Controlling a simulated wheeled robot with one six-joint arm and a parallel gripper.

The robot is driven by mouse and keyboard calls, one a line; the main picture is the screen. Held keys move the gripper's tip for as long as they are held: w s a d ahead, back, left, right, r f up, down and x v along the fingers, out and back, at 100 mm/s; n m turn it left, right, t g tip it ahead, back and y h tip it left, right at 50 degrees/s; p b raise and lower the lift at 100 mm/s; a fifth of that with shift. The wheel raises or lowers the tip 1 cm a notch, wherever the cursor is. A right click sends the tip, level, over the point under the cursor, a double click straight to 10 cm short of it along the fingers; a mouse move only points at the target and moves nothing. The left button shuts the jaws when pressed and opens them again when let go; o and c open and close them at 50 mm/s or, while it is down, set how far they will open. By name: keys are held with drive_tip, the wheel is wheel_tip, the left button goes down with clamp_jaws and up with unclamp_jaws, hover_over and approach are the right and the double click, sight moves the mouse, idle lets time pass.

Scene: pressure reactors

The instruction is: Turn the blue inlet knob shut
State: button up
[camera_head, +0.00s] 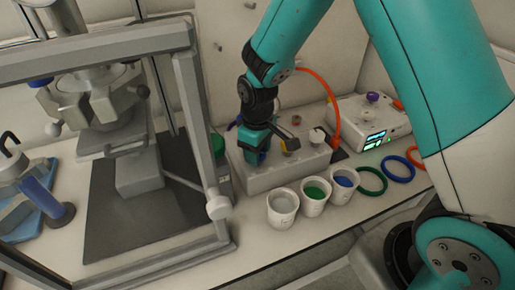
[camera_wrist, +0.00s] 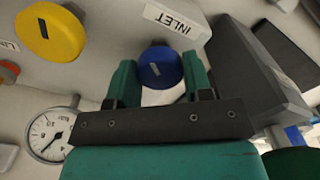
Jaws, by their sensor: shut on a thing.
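The blue inlet knob (camera_wrist: 160,68) is in the wrist view, on a pale panel beside a label reading INLET (camera_wrist: 176,20). It is round and has a dark slot mark on its face. My gripper (camera_wrist: 158,80) has its two green fingers on either side of the blue knob, shut on it. In the head view my gripper (camera_head: 254,150) points down at the left part of the pale reactor block (camera_head: 262,180). There the gripper and arm hide most of the knob.
A yellow knob (camera_wrist: 50,33) and a pressure gauge (camera_wrist: 50,135) are near the blue knob. Several cups, including a green-filled one (camera_head: 315,198), stand in front of the block. A metal frame (camera_head: 190,120) stands close on the left. A control box (camera_head: 372,120) is at right.

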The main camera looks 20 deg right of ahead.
drive_tip(key=m, duration=0.4)
drive_tip(key=shift+m, duration=0.3)
drive_tip(key=m, duration=0.4)
drive_tip(key=shift+p, duration=0.4)
drive_tip(key=shift+m, duration=0.3)
drive_tip(key=o, duration=0.9)
wheel_tip(320, 180, up, 18)
drive_tip(key=shift+f+b, duration=0.25)
drive_tip(key=shift+b, duration=0.35)
drive_tip(key=s+a+r+n+y, duration=0.1)
drive_tip(key=s+n, duration=0.2)
drive_tip(key=s, duration=0.4)
drive_tip(key=s+a+r+n+y, duration=0.1)
drive_tip(key=s+a+n, duration=0.1)
drive_tip(key=s, duration=0.5)
drive_tip(key=s+a+r+n+y, duration=0.1)
drive_tip(key=s+n, duration=0.3)
drive_tip(key=s, duration=0.4)
drive_tip(key=shift+a+r+y, duration=0.15)
drive_tip(key=shift+a+y, duration=0.2)
drive_tip(key=shift+y, duration=0.25)
